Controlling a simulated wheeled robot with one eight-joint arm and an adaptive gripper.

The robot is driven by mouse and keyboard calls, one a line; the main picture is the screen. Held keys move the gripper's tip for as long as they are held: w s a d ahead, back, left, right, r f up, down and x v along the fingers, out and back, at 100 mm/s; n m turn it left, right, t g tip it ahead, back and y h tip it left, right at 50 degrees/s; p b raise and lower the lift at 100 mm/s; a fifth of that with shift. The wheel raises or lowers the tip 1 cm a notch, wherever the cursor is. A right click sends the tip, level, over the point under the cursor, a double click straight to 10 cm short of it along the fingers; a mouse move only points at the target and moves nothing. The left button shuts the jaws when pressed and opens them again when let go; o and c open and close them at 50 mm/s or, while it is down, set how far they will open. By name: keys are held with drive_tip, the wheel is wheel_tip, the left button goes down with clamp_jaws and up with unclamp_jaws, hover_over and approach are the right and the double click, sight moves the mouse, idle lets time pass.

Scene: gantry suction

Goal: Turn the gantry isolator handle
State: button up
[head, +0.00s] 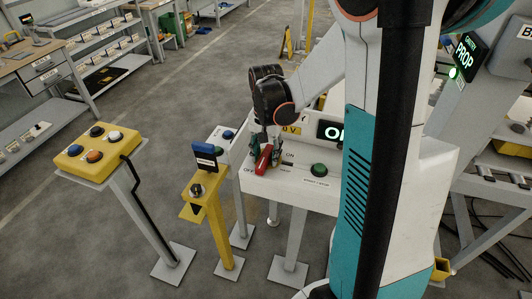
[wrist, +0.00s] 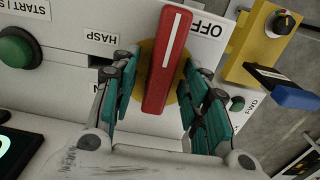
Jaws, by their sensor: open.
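The isolator handle (wrist: 165,70) is a red bar with a white stripe, on a yellow round base on a white panel. It also shows in the head view (head: 263,159), partly hidden by my gripper. In the wrist view my gripper (wrist: 157,80) is open, with one teal-padded finger on each side of the handle. Gaps show between the fingers and the bar. In the wrist view the bar runs roughly up and down, slightly tilted, its upper end beside the OFF label (wrist: 206,27). The ON label is partly hidden by a finger.
A green button (head: 319,170) sits on the panel right of the handle. A yellow post with a black knob (head: 196,190) and blue-topped piece stands close on the left. A yellow button box (head: 97,147) stands farther left. Grey floor lies open behind.

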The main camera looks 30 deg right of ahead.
drive_tip(key=shift+c, duration=0.6)
clamp_jaws()
drive_tip(key=n, duration=0.4)
drive_tip(key=shift+s+d+n, duration=0.15)
drive_tip(key=shift+d+n, duration=0.05)
drive_tip(key=shift+n, duration=0.2)
drive_tip(key=n, duration=0.4)
drive_tip(key=shift+d+n+b, duration=0.2)
drive_tip(key=shift+n+b, duration=0.1)
drive_tip(key=shift+b, duration=0.05)
drive_tip(key=n, duration=0.4)
drive_tip(key=shift+d+n, duration=0.2)
drive_tip(key=shift+n, duration=0.1)
drive_tip(key=shift+d+n, duration=0.15)
drive_tip(key=shift+n, duration=1.85)
